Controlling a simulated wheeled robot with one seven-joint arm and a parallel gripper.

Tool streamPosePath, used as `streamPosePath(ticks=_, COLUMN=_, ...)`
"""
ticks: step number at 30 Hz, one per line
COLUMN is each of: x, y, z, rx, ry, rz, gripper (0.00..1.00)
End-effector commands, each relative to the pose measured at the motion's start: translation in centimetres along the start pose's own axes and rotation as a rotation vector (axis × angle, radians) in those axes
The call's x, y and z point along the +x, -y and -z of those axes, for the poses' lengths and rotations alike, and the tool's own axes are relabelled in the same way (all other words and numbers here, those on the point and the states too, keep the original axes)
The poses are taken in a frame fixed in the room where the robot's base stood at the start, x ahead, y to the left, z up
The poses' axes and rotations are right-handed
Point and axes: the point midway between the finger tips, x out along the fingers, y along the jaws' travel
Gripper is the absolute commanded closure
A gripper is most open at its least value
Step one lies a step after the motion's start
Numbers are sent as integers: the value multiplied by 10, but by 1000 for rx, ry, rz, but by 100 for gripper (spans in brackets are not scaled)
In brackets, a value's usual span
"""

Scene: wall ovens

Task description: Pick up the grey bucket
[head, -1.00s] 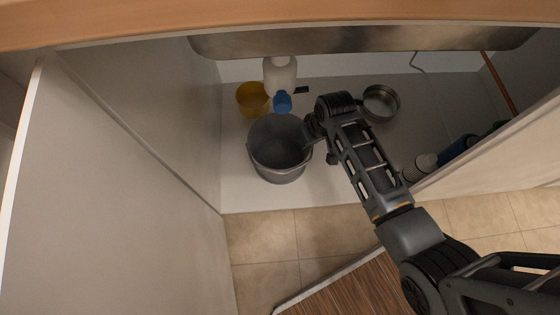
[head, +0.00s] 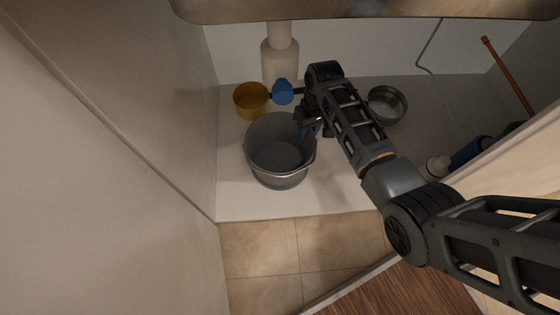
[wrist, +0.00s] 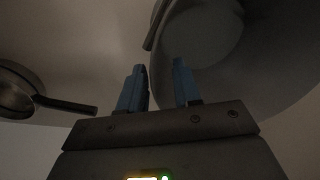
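The grey bucket (head: 268,177) stands upright on the white cabinet floor, its wire handle lying along the front rim. In the wrist view the bucket (wrist: 270,75) fills the upper right, large and close. My gripper (head: 311,128) is at the bucket's right rim. In the wrist view the two blue fingers of my gripper (wrist: 159,80) are apart. The bucket's edge shows between them, and the right finger overlaps the bucket. I cannot tell whether either finger touches it.
A yellow pot (head: 250,101) and a blue item (head: 282,92) stand behind the bucket. A metal pan (head: 388,105) is to the right. The cabinet wall (head: 170,100) is on the left.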

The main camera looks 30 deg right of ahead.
Motion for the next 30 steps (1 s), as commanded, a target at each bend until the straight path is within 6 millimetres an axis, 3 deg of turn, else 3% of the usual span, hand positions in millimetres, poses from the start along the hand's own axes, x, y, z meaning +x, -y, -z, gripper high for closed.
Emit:
streamPosePath(ticks=1, x=13, y=1, z=-1, rx=0, ry=0, rz=0, gripper=67)
streamPosePath(ticks=4, x=25, y=0, z=0, rx=0, ry=0, rz=0, gripper=67)
streamPosePath(ticks=12, x=26, y=1, z=0, rx=0, ry=-1, rz=0, gripper=67)
streamPosePath(ticks=22, x=26, y=1, z=0, rx=0, ry=-1, rz=0, gripper=99)
streamPosePath(ticks=30, x=26, y=0, z=0, rx=0, ry=-1, rz=0, gripper=100)
